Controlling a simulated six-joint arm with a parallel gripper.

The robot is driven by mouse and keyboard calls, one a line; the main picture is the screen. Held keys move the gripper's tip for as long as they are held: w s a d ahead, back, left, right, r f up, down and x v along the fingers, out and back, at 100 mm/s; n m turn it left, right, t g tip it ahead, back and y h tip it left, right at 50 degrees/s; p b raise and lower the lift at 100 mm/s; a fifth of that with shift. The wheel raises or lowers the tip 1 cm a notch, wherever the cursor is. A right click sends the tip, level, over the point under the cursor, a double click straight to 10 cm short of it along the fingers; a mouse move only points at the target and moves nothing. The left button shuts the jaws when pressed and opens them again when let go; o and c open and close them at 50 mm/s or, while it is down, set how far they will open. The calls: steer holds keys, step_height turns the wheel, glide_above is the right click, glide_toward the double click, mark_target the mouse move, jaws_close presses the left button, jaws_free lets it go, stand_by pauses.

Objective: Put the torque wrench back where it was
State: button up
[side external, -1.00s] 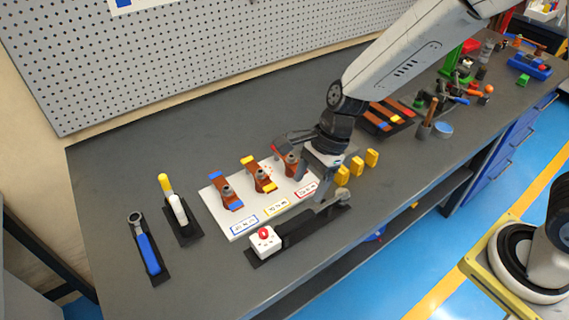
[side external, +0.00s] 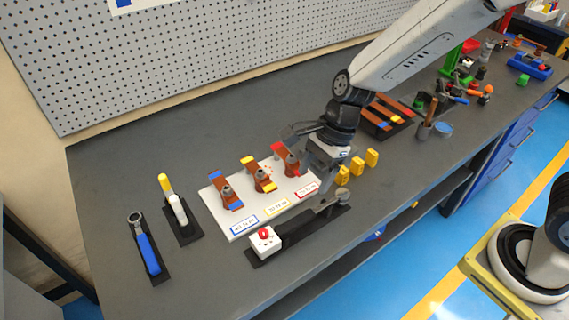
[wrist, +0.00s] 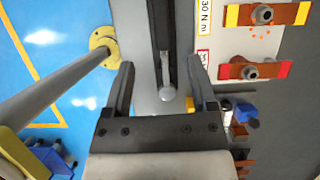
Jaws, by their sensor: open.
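The torque wrench (side external: 327,208) appears to be the dark tool with a grey round head lying along the long black mat (side external: 294,239) at the bench's front edge. Its grey head also shows in the wrist view (wrist: 166,92), between my two fingers, with the dark handle running away upward. My gripper (side external: 322,178) is open and empty, above the head end of the wrench and beside the white board. In the wrist view my gripper (wrist: 161,64) has its fingers spread on either side of the wrench, apart from it. Part of the wrench is hard to tell from the black mat.
A white box with a red knob (side external: 264,241) stands at the mat's left end. A white board (side external: 241,232) holds three copper bars with bolts. Yellow blocks (side external: 357,166) stand right of my gripper. A blue-handled ratchet (side external: 147,253) and a yellow-tipped tool (side external: 173,205) lie at left.

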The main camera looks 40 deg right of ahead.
steer(key=s+d+n+t+h, duration=0.1)
steer(key=s+d+n+h, duration=0.1)
steer(key=d+n, duration=0.6)
steer(key=s+d+n+t+h, duration=0.1)
steer(key=s+d+n+h, duration=0.1)
steer(key=s+d+n, duration=0.3)
steer(key=d+r+n, duration=0.1)
steer(key=d+n, duration=0.2)
steer(key=n, duration=0.1)
steer(key=shift+s+n+t, duration=0.15)
steer(key=shift+n+t, duration=0.15)
steer(key=shift+n, duration=0.1)
stand_by(0.3)
